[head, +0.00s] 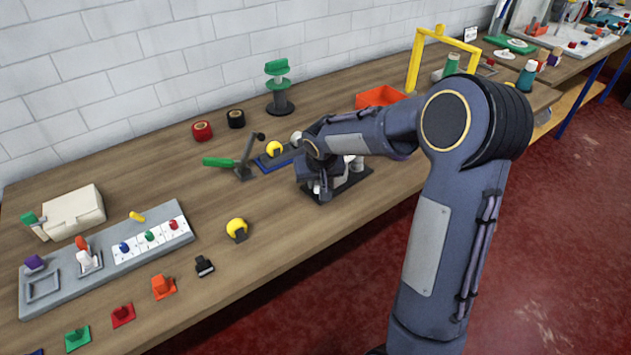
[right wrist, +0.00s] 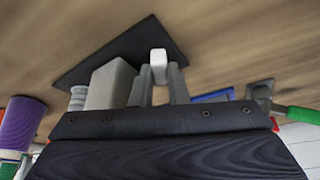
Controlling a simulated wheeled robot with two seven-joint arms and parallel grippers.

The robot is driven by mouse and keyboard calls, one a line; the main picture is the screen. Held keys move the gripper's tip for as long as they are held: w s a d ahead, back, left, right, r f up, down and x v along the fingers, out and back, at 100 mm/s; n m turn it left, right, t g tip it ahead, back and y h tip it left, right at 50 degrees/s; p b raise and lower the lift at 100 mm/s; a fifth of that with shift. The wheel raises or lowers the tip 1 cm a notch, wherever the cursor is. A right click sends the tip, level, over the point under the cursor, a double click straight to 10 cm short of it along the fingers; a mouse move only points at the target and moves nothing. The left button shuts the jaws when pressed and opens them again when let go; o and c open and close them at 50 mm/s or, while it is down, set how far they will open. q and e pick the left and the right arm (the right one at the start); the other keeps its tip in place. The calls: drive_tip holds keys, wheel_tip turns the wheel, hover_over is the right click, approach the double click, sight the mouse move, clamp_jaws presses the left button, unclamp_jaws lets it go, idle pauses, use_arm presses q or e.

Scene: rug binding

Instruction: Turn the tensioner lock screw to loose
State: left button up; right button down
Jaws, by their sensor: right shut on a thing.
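The tensioner's black base plate (head: 349,186) lies on the bench, partly hidden under my right arm; it also shows in the right wrist view (right wrist: 95,62). A grey block (right wrist: 112,84) stands on the plate, left of the fingers. My right gripper (head: 320,188) is low over the plate. In the right wrist view its two fingers (right wrist: 161,72) are shut on a small white piece (right wrist: 158,56), which appears to be the lock screw. Its turn angle and any loose mark cannot be read. My left gripper is not in view.
A green-handled lever (head: 228,162) and a blue tray with a yellow knob (head: 275,149) stand just left. An orange bin (head: 380,97) and a yellow frame (head: 415,62) are behind. A grey control panel (head: 110,256) lies at the left. The bench front has some clear room.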

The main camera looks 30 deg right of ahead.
drive_tip(key=shift+n+y+p, duration=0.35)
drive_tip(key=shift+n+y, duration=0.05)
drive_tip(key=shift+n, duration=0.8)
drive_tip(key=c, duration=1.4)
unclamp_jaws()
